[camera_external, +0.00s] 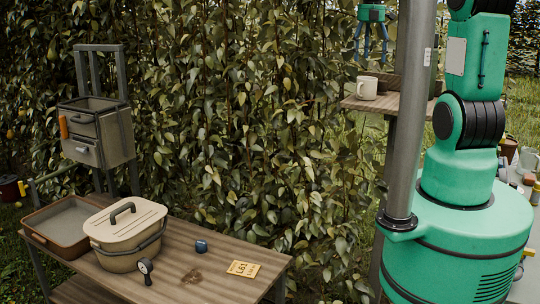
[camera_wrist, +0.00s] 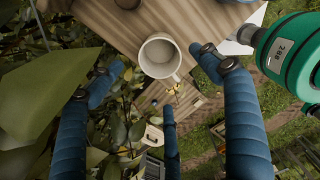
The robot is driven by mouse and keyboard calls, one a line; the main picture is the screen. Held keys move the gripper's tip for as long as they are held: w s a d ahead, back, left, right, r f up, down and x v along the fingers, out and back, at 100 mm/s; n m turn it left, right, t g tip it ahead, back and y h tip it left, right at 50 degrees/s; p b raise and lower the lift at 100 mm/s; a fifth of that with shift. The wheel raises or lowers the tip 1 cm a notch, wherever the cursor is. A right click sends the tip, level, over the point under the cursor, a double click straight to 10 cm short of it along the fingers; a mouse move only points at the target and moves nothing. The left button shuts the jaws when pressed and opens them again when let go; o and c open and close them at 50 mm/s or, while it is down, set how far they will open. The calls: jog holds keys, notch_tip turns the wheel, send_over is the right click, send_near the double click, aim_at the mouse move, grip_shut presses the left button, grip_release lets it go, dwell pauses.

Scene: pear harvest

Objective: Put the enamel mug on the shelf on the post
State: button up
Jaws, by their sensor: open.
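The cream enamel mug (camera_external: 367,87) stands upright on the wooden shelf (camera_external: 390,103) fixed to the dark post (camera_external: 388,160). In the wrist view the mug (camera_wrist: 147,53) is seen from above, its inside empty and its handle pointing down the picture. It sits near the edge of the shelf board (camera_wrist: 97,14). My gripper (camera_external: 371,58) hangs just above the mug with its blue fingers pointing down. In the wrist view the fingers of my gripper (camera_wrist: 160,75) are spread open, with none clearly touching the mug.
A brown object (camera_external: 388,84) is on the shelf behind the mug, partly hidden. A wooden table (camera_external: 220,271) at lower left holds a lidded cream box (camera_external: 125,235), a brown-rimmed tray (camera_external: 40,236) and a yellow tag (camera_external: 243,269). Dense foliage stands close behind the shelf.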

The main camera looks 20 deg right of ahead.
jog(key=s+a+r+m+t, duration=0.2)
jog(key=s+a+r+m, duration=0.2)
jog(key=s+r+m, duration=0.3)
jog(key=s+a+m+t, duration=0.1)
jog(key=s+a+m, duration=0.2)
jog(key=s+m, duration=0.6)
jog(key=s+a+r+m+t, duration=0.1)
jog(key=s+a+m+t, duration=0.1)
jog(key=s+m, duration=0.7)
jog(key=s+a, duration=0.1)
jog(key=s, duration=0.7)
jog(key=shift+s+r+m+t, duration=0.15)
jog(key=shift+s+m+t, duration=0.15)
jog(key=shift+m, duration=0.1)
notch_tip(320, 180, down, 19)
jog(key=b, duration=1.8)
jog(key=shift+r+b, duration=0.2)
jog(key=shift+b, duration=0.1)
